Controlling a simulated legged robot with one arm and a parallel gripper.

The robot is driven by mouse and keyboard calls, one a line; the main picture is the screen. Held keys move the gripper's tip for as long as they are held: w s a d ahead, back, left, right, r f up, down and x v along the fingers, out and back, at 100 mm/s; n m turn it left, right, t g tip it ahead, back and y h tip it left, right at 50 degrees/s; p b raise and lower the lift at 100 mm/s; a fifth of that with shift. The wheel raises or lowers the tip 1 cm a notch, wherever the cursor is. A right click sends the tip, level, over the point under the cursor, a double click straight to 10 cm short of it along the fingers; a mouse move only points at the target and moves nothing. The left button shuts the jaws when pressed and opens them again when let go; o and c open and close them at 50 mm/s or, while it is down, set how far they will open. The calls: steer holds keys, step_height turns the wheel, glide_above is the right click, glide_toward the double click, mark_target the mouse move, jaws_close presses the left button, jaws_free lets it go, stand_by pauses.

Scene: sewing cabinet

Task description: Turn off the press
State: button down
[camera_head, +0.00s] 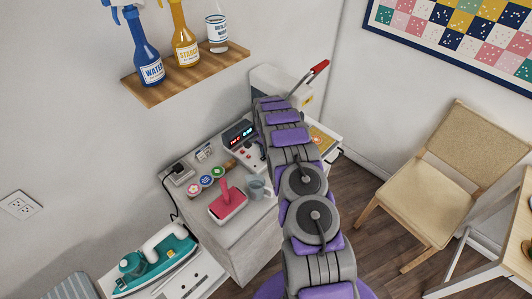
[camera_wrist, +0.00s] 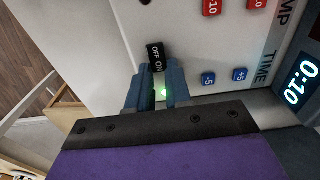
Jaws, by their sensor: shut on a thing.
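The press (camera_head: 282,86) stands on the white cabinet (camera_head: 253,235), with a red-tipped lever (camera_head: 319,67) raised at its right. Its control panel (camera_wrist: 215,45) fills the upper right of the wrist view. A small black switch (camera_wrist: 156,50) marked OFF and ON sits near the panel's edge. My gripper (camera_wrist: 157,70) is shut on the switch, its blue fingers on either side of it. A green light (camera_wrist: 163,93) glows between the fingers. A display (camera_wrist: 300,82) reads 0:10. In the head view my arm hides the gripper and the switch.
A teal iron (camera_head: 155,262) stands at lower left. A wooden shelf (camera_head: 187,77) holds bottles above. A chair (camera_head: 434,185) stands at right.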

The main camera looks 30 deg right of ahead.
steer(key=shift+r+h, duration=0.1)
steer(key=shift+h, duration=0.2)
steer(key=shift+a+t+h+b, duration=0.15)
steer(key=shift+t+h+b, duration=0.35)
steer(key=shift+h+b, duration=0.55)
steer(key=shift+w+r+b, duration=0.1)
steer(key=shift+r+b, duration=0.15)
steer(key=shift+b, duration=0.15)
steer(key=c, duration=1.4)
jaws_free()
steer(key=o, duration=0.4)
steer(key=shift+f, duration=0.15)
steer(key=shift+c, duration=0.2)
